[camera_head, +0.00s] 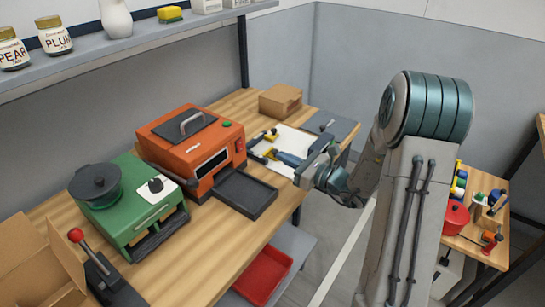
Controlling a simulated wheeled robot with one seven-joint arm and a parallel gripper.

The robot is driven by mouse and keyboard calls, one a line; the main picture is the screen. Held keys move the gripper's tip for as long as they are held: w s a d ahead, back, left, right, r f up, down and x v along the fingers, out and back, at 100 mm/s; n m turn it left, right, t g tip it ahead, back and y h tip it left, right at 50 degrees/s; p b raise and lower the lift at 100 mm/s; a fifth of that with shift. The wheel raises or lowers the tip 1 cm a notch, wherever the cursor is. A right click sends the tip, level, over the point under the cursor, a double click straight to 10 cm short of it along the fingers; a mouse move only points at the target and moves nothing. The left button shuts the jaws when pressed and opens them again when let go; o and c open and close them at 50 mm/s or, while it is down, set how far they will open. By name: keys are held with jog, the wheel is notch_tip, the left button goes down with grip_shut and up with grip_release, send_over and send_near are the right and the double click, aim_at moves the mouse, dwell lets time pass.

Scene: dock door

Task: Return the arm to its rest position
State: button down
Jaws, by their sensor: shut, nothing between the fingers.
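My arm rises in the right half of the head view, with a thick teal joint at the top. It bends down to the left. My gripper (308,165) is at its end, near the right front edge of the wooden bench (240,236), close to a white tray or sheet (292,142) with tools on it. The gripper is shut and holds nothing. It looks apart from the tools, but the exact gap is hard to judge.
An orange machine (190,150) with a dark tray (247,194) and a green machine (125,222) stand on the bench left of my gripper. A cardboard box (281,101) is behind. A second table (478,247) with a red pot (455,217) is right of my arm.

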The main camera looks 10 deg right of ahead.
jog(key=shift+s+d, duration=0.2)
jog(key=shift+s, duration=0.05)
jog(key=shift+a, duration=0.1)
jog(key=s+a+r+n+g+h, duration=0.1)
jog(key=s+a+n+g, duration=0.3)
jog(key=s+n+g, duration=0.4)
jog(key=s+a+r+n+g+h, duration=0.1)
jog(key=s+a+r+n+g, duration=0.15)
jog(key=s+a+n, duration=0.4)
jog(key=s+d+r+n+t+h, duration=0.1)
jog(key=s+d+n+h, duration=1)
jog(key=s+d+n, duration=0.1)
jog(key=shift+s+d+r+h, duration=0.15)
jog(key=shift+s+d+h, duration=0.25)
jog(key=shift+d, duration=0.4)
